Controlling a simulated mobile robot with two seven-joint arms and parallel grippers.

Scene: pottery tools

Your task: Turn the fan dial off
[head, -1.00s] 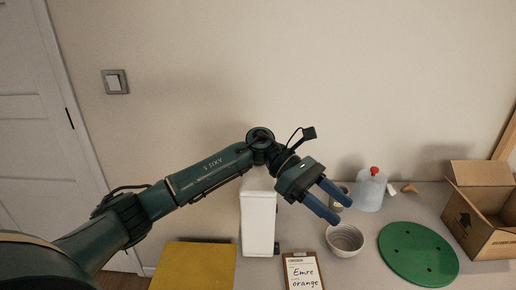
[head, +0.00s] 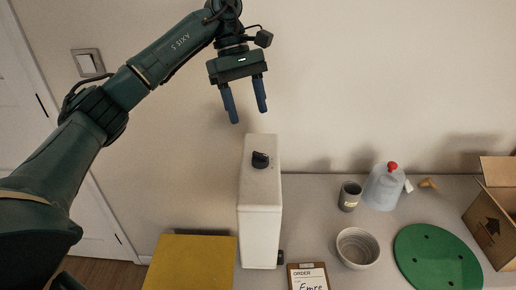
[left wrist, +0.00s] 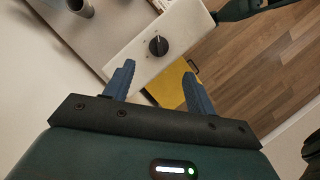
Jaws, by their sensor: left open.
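The fan dial is a black round knob (head: 260,160) on top of a tall white box (head: 259,222) that stands at the table's left end. In the left wrist view the knob (left wrist: 158,45) shows a pale pointer line and small marks around it on the white top. My left gripper (head: 249,116) is open and empty, above and a little behind the knob, apart from it, with its blue fingers pointing down. In the left wrist view the two fingertips (left wrist: 158,68) stand either side of the view's middle, the knob beyond them. My right gripper is not seen.
A yellow panel (head: 190,264) lies left of the box. A clipboard (head: 307,275), grey bowl (head: 357,249), dark cup (head: 349,196), clear jug with red cap (head: 384,188), green disc (head: 438,257) and cardboard box (head: 490,226) are to the right. A light switch (head: 88,63) is on the wall.

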